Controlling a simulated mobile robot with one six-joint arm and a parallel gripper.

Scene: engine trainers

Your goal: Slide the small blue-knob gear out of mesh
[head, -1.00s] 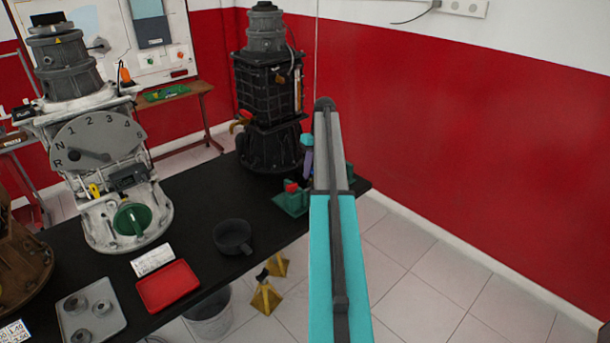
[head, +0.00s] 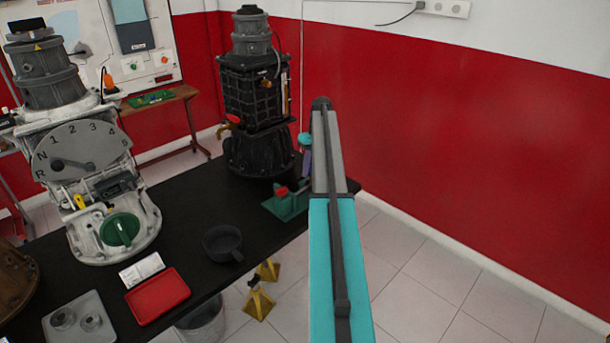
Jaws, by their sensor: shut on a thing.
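A small green stand (head: 287,205) with a red block or knob (head: 281,190) on it sits at the table's right end, in front of the black gearbox. My arm reaches up the picture and covers the stand's right part. Beyond the arm a cyan and purple sliver of my wrist and gripper (head: 307,160) shows, just above the stand. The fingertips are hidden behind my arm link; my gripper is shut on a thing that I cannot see. I cannot make out the small blue-knob gear or whether it is in mesh.
A black gearbox (head: 257,90) stands at the table's far end. A pale gearbox with a numbered dial (head: 90,150) stands left. A black pan (head: 222,242), a red tray (head: 157,296) and a grey tray (head: 118,320) lie on the black table (head: 185,220). Floor is clear at right.

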